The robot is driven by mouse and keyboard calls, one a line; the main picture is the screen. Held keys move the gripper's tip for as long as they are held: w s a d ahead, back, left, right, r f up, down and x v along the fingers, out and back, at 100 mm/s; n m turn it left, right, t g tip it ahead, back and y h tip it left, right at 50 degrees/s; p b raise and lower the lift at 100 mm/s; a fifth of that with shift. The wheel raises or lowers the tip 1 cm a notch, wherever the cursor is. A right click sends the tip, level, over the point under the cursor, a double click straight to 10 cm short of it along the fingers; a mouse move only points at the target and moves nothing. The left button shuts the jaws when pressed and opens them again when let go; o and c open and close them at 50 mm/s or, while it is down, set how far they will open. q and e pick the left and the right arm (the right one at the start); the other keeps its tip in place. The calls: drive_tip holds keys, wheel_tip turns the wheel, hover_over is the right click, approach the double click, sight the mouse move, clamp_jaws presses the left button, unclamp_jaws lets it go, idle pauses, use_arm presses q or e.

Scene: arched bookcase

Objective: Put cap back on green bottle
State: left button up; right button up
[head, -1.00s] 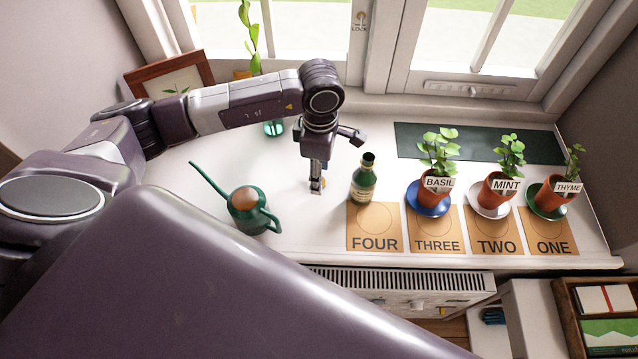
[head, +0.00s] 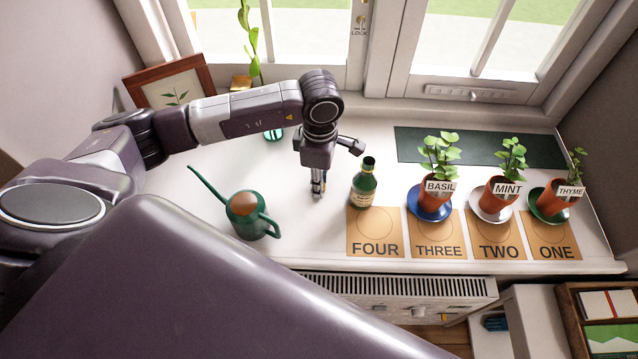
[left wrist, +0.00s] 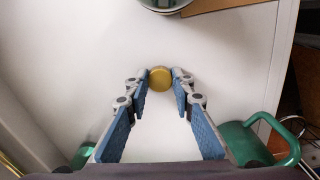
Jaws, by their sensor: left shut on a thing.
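The green bottle (head: 364,186) stands upright on the sill at the upper left edge of card FOUR. Its neck is bare and open. My left gripper (head: 318,193) points down to the left of the bottle, apart from it, low over the white sill. In the left wrist view, its blue-padded fingers (left wrist: 160,86) are shut on the round gold cap (left wrist: 160,77) at their tips. I cannot tell whether the cap touches the sill. The bottle seems to be the cut-off round shape (left wrist: 163,4) at that view's top edge. My right gripper is not in view.
A green watering can (head: 248,213) stands left of my gripper. Card FOUR (head: 375,249) lies before the bottle. Potted basil (head: 434,193), mint (head: 503,192) and thyme (head: 556,197) stand to the right.

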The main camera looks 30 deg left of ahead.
use_arm(q)
wheel_tip(320, 180, up, 20)
drive_tip(key=p, duration=1.1)
drive_tip(key=s+d+r+m, duration=0.1)
drive_tip(key=s+r+m, duration=0.3)
drive_tip(key=m, duration=0.6)
drive_tip(key=s+d+r+m, duration=0.2)
drive_tip(key=s+r+m, duration=0.2)
drive_tip(key=m, duration=0.7)
